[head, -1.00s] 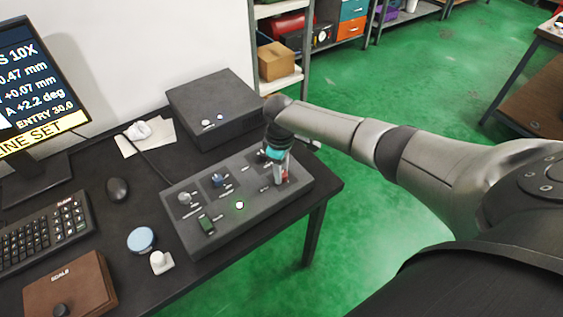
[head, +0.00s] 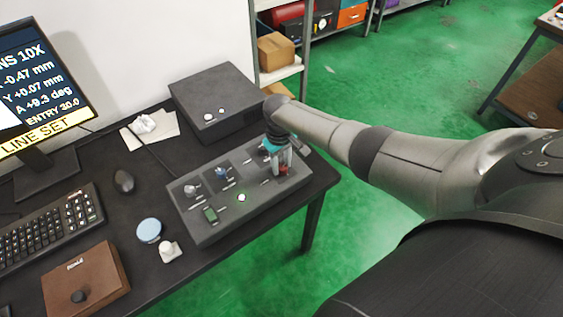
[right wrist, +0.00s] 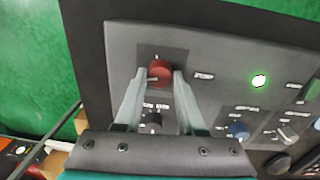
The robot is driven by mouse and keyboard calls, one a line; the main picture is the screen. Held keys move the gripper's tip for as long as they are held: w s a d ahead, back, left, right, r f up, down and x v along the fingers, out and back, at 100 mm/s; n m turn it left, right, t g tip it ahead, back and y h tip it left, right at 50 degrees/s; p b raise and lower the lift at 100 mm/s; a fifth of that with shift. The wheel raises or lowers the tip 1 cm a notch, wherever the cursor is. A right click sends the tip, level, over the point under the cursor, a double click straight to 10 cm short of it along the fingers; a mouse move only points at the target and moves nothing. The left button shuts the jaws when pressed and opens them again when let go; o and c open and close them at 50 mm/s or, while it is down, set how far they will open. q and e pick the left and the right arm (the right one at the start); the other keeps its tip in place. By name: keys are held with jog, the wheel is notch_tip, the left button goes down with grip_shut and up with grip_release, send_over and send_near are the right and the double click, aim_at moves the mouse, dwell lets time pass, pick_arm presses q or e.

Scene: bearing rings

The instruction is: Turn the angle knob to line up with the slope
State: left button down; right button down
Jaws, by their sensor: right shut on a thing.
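The control box (head: 262,213) sits on the dark desk with several knobs and a lit green button (head: 241,197). My right gripper (head: 283,168) reaches down over its right end. In the right wrist view its two fingers are shut on a red knob (right wrist: 160,72), one on each side; the label is too small to read. A black knob (right wrist: 153,119) shows between the fingers, and a blue knob (right wrist: 238,130) lies to the right. The monitor (head: 42,75) reads A +9.3 deg, ENTRY 30.0 and LINE SET. My left gripper is not in view.
A keyboard (head: 50,225), a mouse (head: 123,181), a round blue-topped item (head: 149,230) and a brown case (head: 85,285) lie left of the control box. A dark box (head: 215,97) stands behind it.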

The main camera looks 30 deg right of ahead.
aim_at(280, 167)
jog(key=c, duration=0.5)
grip_release()
jog(key=shift+r, duration=0.1)
notch_tip(280, 167, up, 15)
jog(key=p, duration=0.5)
jog(key=shift+a, duration=0.3)
